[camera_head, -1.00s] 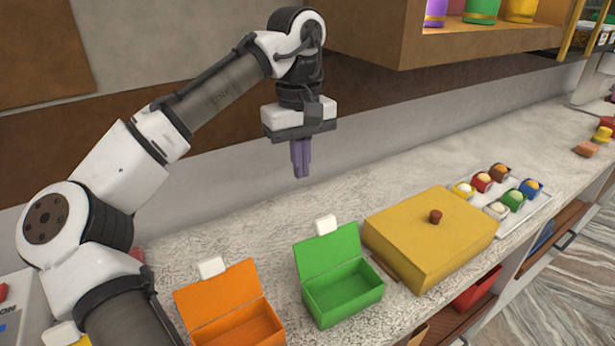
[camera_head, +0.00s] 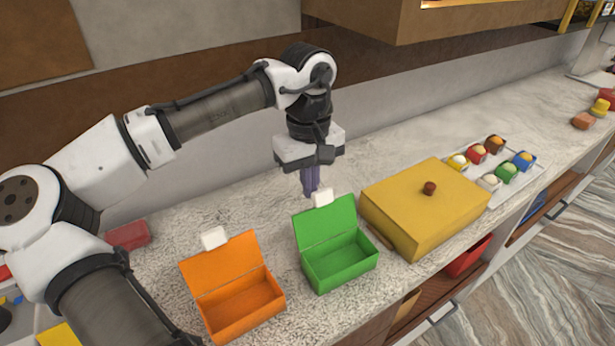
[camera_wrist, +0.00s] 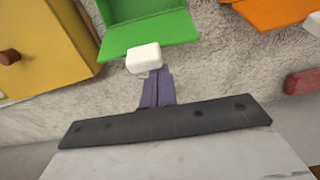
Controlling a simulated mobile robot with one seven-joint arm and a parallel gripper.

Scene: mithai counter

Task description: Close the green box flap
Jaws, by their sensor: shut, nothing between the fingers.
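The green box (camera_head: 342,264) stands open and empty on the counter. Its green flap (camera_head: 325,224) is raised at the back and leans backward, with a white tab (camera_head: 323,197) at its top edge. My gripper (camera_head: 311,192) points down just behind the flap, its purple fingers shut and empty. In the wrist view the fingers (camera_wrist: 157,88) are beside the white tab (camera_wrist: 144,59), which covers part of them. The green flap (camera_wrist: 150,35) shows above them there. I cannot tell whether the fingers touch the tab.
An open orange box (camera_head: 240,305) stands left of the green one. A yellow box with a brown knob (camera_head: 429,188) stands close on the right. A tray of sweets (camera_head: 515,183) lies beyond it. A wooden shelf (camera_head: 420,22) overhangs the back.

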